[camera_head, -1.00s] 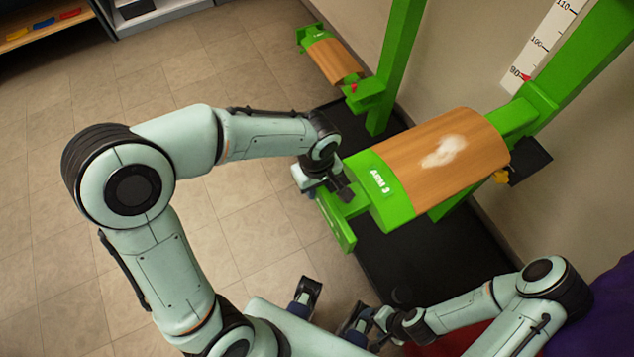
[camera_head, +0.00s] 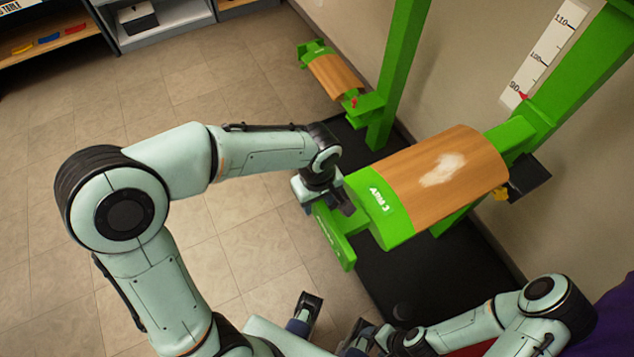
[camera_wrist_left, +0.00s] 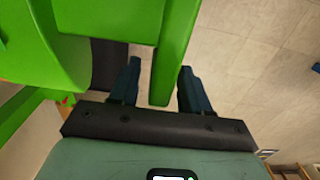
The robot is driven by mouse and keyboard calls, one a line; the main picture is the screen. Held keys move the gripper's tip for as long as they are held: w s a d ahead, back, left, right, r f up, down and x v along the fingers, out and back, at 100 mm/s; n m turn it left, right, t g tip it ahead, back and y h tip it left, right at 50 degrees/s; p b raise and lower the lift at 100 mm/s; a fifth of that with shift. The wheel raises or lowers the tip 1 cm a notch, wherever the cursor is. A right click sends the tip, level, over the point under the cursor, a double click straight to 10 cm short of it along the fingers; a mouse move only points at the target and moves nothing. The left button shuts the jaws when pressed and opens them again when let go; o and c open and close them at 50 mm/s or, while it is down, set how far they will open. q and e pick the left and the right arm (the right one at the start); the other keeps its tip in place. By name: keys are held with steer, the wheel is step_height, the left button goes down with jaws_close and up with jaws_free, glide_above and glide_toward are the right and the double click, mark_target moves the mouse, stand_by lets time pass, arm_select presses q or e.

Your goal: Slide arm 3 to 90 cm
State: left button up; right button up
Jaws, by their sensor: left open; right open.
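Arm 3 (camera_head: 435,180) is a curved wooden saddle rest with a white patch and a green end labelled "ARM 3", carried on a green post (camera_head: 575,85). A red pointer (camera_head: 523,96) sits close to the 90 mark of the white wall scale (camera_head: 540,55). My left gripper (camera_head: 335,203) is at the green bar on arm 3's front end. In the left wrist view its open fingers (camera_wrist_left: 160,85) stand either side of that bar (camera_wrist_left: 172,55), with gaps visible. My right gripper (camera_head: 333,322) is open and low at the bottom, partly cut off and apart from arm 3.
A second, smaller wooden-topped green arm (camera_head: 335,75) stands on another post (camera_head: 400,70) behind. A yellow knob (camera_head: 500,193) and a black plate (camera_head: 530,178) are beside arm 3's post. A black mat (camera_head: 440,275) lies below. Shelves (camera_head: 165,25) stand at the upper left; the tiled floor between is clear.

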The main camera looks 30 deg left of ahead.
arm_select(q)
step_height(320, 180, up, 11)
steer(key=shift+r+p, duration=0.2)
steer(key=shift+p, duration=0.6)
arm_select(e)
steer(key=shift+w+r, duration=0.25)
steer(key=shift+r, duration=0.65)
arm_select(q)
steer(key=shift+f, duration=0.1)
arm_select(e)
steer(key=shift+s, duration=0.15)
